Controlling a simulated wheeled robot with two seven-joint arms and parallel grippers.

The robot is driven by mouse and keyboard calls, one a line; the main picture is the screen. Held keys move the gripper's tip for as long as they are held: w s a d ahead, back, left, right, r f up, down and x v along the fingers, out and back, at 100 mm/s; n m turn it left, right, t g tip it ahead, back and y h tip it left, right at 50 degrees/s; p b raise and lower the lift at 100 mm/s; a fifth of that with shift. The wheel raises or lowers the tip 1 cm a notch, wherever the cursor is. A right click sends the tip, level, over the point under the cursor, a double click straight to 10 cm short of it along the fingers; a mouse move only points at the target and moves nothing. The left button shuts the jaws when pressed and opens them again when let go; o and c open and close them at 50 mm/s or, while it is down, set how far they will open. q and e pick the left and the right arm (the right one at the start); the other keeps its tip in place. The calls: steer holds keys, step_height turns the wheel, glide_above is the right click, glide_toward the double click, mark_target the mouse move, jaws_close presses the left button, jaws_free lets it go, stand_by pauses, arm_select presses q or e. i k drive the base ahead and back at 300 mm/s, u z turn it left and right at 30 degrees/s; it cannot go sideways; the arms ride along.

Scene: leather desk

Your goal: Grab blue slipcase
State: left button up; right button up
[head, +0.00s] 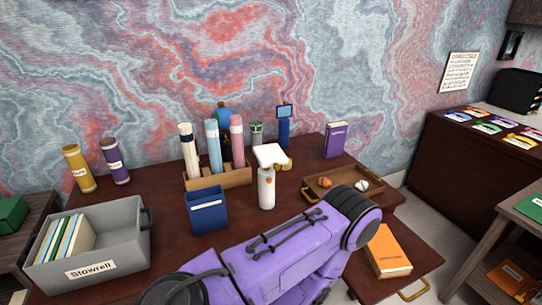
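The blue slipcase (207,211) stands upright on the dark red-brown desk (165,225), left of the middle in the head view. It is a dark blue box with a pale label strip on its front. It stands in front of the wooden holder and apart from it. A purple arm of mine with black joints crosses the bottom of the view, in front of the slipcase and to its right. I cannot make out either gripper's fingers in this view.
A grey bin (135,255) with files stands left. A wooden holder (235,177) with tubes is behind the slipcase. A white upright object (266,190) stands right of it. A brown tray (322,192) and an orange box (389,251) lie farther right.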

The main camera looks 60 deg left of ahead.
mark_target(206, 207)
steer(key=z, duration=0.25)
steer(key=k, duration=0.9)
steer(key=u, duration=1.15)
